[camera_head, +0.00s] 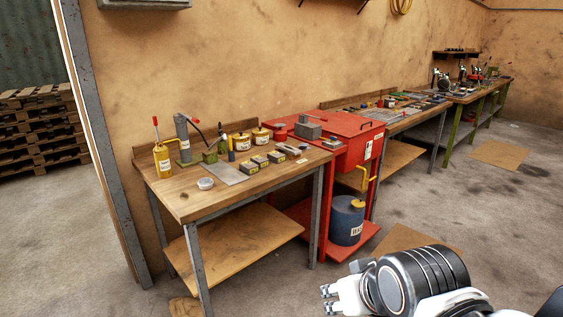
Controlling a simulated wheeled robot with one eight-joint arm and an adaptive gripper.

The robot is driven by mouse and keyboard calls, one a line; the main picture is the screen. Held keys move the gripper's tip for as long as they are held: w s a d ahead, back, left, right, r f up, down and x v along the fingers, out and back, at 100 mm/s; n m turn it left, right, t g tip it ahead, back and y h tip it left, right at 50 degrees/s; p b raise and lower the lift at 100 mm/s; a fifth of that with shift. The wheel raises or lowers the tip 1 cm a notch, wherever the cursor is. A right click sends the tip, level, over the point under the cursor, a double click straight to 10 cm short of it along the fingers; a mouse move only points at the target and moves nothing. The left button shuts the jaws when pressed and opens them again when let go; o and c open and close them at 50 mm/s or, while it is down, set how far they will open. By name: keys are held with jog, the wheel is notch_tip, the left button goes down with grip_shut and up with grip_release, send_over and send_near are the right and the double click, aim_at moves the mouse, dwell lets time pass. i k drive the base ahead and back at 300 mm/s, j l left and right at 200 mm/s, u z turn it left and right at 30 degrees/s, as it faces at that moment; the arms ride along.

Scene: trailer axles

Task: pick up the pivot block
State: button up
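No label marks the pivot block, and I cannot tell for sure which piece it is. A grey block with a thin rod (307,129) sits on top of the red cabinet. A small green block (209,156) stands on the near wooden bench (187,205), beside a flat grey plate (227,172). My gripper (328,299) is at the bottom of the picture, in front of the benches and well away from these pieces. Its fingertips look apart, with nothing between them.
The bench also holds a yellow bottle jack (162,160), a grey pump (183,138), yellow tins (241,142) and a small white dish (205,183). The red cabinet (346,150) adjoins its right end, with a blue drum (346,221) below. Concrete floor before the bench is clear.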

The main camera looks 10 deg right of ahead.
aim_at(249, 168)
jog(key=i+j+z, duration=0.2)
jog(key=z, duration=0.25)
jog(key=i+j+z, duration=0.1)
jog(key=j+z, duration=0.15)
jog(key=z, duration=0.25)
jog(key=i+j+z, duration=0.1)
jog(key=j, duration=0.4)
jog(key=i+j, duration=0.2)
jog(key=j, duration=0.3)
jog(key=i+j+z, duration=0.15)
jog(key=j, duration=0.35)
jog(key=i+j, duration=0.1)
jog(key=j, duration=0.45)
jog(key=i+j+z, duration=0.15)
jog(key=j, duration=0.35)
